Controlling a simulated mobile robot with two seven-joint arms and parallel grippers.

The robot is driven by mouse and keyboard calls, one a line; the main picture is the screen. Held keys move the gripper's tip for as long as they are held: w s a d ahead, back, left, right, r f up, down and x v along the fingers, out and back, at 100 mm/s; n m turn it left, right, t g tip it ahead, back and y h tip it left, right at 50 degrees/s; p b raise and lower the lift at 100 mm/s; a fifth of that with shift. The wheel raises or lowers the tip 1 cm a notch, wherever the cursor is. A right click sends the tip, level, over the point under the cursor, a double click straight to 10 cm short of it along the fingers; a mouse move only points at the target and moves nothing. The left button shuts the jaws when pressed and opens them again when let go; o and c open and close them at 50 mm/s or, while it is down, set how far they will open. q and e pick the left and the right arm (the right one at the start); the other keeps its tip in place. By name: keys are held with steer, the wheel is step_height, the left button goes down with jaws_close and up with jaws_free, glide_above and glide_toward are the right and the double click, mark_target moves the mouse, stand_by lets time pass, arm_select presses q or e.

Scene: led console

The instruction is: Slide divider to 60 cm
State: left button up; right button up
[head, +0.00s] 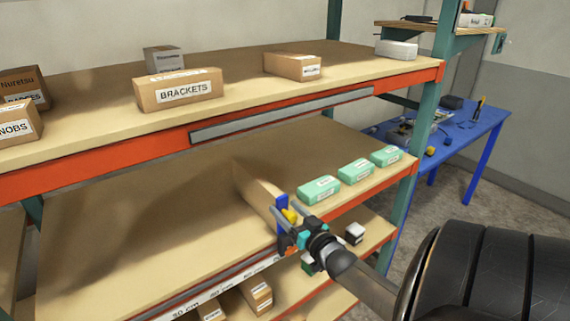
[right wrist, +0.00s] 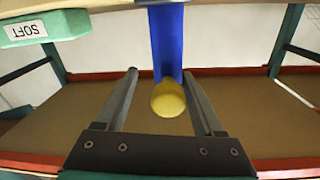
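The divider (head: 257,192) is a tan upright panel on the middle shelf (head: 120,235), with a blue front end (head: 281,208) and a round yellow knob (head: 291,216). My right gripper (head: 284,222) is at the front end of the divider, at the shelf's front edge. In the right wrist view the fingers are open, with the yellow knob (right wrist: 168,98) between them and a gap on each side. The blue strip (right wrist: 167,40) shows behind the knob. A scale strip (head: 215,291) with cm marks runs along the shelf front; my arm hides part of it. My left gripper is not in view.
Several green boxes (head: 318,190) stand on the shelf right of the divider. The shelf left of it is clear. The upper shelf holds cartons, including one marked BRACKETS (head: 180,91). More boxes (head: 257,294) sit below. A green post (head: 403,195) stands at right.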

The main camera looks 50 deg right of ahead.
steer(key=shift+a, duration=0.1)
stand_by(0.3)
steer(key=shift+s+a, duration=0.15)
steer(key=shift+s, duration=0.1)
steer(key=v, duration=1.4)
steer(key=shift+s, duration=0.35)
